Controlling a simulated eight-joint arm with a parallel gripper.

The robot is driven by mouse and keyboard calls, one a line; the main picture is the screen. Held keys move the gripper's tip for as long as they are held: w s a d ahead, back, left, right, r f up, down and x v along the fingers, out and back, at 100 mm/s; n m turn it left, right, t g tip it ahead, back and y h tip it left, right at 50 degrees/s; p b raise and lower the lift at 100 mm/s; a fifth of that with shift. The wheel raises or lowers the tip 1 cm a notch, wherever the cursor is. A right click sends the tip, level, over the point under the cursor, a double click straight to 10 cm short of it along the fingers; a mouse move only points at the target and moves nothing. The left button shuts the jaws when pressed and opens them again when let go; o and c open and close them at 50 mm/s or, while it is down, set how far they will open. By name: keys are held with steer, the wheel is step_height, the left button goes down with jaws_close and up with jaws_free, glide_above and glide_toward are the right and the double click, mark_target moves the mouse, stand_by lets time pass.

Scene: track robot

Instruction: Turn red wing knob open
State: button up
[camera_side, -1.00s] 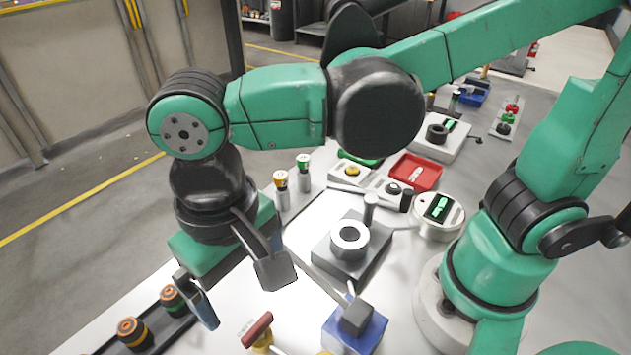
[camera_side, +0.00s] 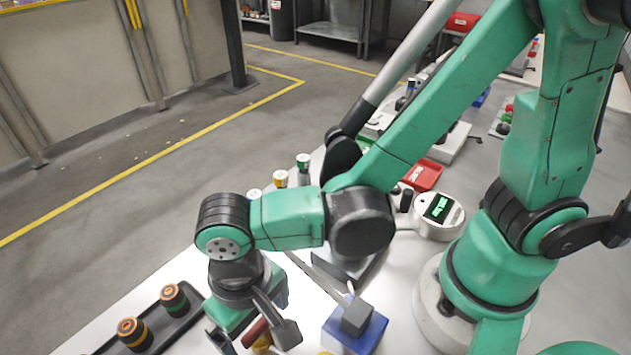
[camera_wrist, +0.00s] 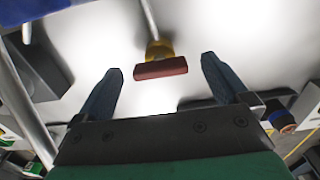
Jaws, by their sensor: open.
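The red wing knob (camera_side: 254,334) sits on a yellow valve body (camera_side: 262,345) near the front edge of the side view, partly hidden by my gripper. In the wrist view the red wing (camera_wrist: 160,69) lies crosswise between my fingers, with the yellow body (camera_wrist: 158,49) and a pale pipe behind it. My gripper (camera_side: 254,339) is open, one finger on each side of the knob. In the wrist view both fingers stand clear of the wing's ends, with gaps left and right. I cannot tell whether the fingertips are level with the wing.
A blue block (camera_side: 374,336) with a dark grey top stands right of my gripper. A black rack (camera_side: 185,322) with orange-topped cylinders lies to the left. White table surface lies around the knob.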

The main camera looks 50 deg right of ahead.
steer(key=c, duration=1.3)
steer(key=shift+n, duration=0.3)
steer(key=n, duration=0.3)
steer(key=shift+n, duration=0.3)
steer(key=n, duration=0.4)
steer(key=shift+n, duration=0.3)
steer(key=n, duration=0.4)
steer(key=shift+n, duration=2.5)
